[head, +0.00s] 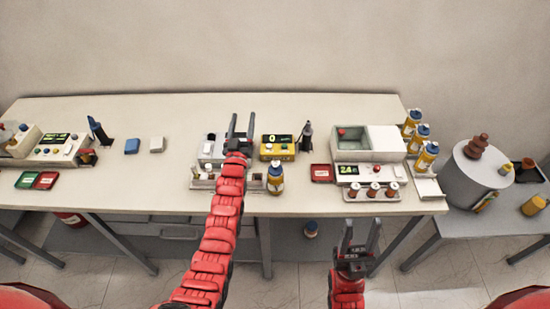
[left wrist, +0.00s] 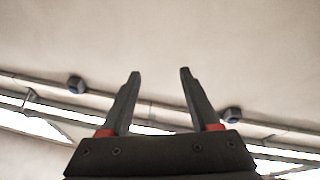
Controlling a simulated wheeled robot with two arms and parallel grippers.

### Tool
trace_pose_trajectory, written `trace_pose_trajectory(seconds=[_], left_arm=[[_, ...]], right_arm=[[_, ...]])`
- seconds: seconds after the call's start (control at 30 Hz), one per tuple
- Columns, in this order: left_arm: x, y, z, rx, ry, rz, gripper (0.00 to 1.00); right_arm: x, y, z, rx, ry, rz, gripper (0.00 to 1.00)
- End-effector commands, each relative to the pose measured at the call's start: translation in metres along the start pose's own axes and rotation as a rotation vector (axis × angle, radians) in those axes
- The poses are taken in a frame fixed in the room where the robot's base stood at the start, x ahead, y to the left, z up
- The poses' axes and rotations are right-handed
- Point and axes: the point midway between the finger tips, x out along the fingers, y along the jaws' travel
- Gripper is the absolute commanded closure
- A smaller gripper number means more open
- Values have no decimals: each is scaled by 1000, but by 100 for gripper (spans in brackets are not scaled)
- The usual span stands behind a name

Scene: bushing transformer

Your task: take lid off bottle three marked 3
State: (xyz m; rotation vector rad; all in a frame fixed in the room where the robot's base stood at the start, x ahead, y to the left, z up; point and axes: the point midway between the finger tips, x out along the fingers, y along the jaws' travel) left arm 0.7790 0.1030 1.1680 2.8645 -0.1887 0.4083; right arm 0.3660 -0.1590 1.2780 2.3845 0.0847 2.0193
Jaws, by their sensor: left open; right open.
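Yellow bottles with blue lids stand in a rack at the table's right end: a back one (head: 411,123), a middle one (head: 419,138) and a front one (head: 427,155). Another blue-lidded bottle (head: 275,179) stands upright near the table's front edge, right of my left arm. The numbers on them are too small to read. My left gripper (head: 241,126) is open and empty over the back middle of the table; its open fingers also show in the left wrist view (left wrist: 159,75). My right gripper (head: 361,232) is open and empty in front of the table's front edge.
A yellow meter (head: 277,147) and a dark tool (head: 306,137) stand right of my left gripper. A device with a grey basin (head: 351,143) lies left of the rack. A drum (head: 475,178) stands on the side table. The table's left-middle is mostly clear.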

Motion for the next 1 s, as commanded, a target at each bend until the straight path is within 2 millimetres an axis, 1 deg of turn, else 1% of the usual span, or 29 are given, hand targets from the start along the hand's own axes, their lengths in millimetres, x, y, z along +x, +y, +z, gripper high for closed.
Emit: trace_pose_trajectory(seconds=[0.03,0.1,0.13,0.2,0.23,0.27,0.33,0.37,0.4,0.47,0.57,0.67,0.7,0.8,0.9,0.97,1.0], left_arm=[[30,7,13,-28,-97,-11,38],[59,13,38,-68,-257,-40,38],[69,17,47,-84,-327,-54,38],[86,26,65,-119,-488,-92,38],[91,31,70,-133,-556,-110,38],[93,35,77,-145,-629,-130,38],[97,48,81,-172,-784,-178,38],[94,52,83,-181,-855,-202,38],[92,61,79,-193,-939,-233,38],[80,72,73,-205,-1076,-287,38],[53,91,49,-215,-1289,-385,38],[20,106,16,-211,-1474,-484,38],[7,112,1,-207,-1533,-519,38],[-20,122,-30,-194,-1651,-594,38],[-38,127,-50,-183,-1720,-641,38],[-44,128,-53,-179,-1741,-656,38],[-47,128,-51,-178,-1748,-661,38]], right_arm=[[0,0,0,0,0,0,50],[0,0,0,0,0,0,50],[0,0,0,0,0,0,50],[0,0,0,0,0,0,50],[0,0,0,0,0,0,50],[0,0,0,0,0,0,50],[0,0,0,0,0,0,50],[0,0,0,0,0,0,50],[0,0,0,0,0,0,50],[0,0,0,0,0,0,50],[0,0,0,0,0,0,50],[0,0,0,0,0,0,50],[0,0,0,0,0,0,50],[0,0,0,0,0,0,50],[0,0,0,0,0,0,50],[-3,0,1,0,0,0,50],[-6,0,1,0,0,0,50]])
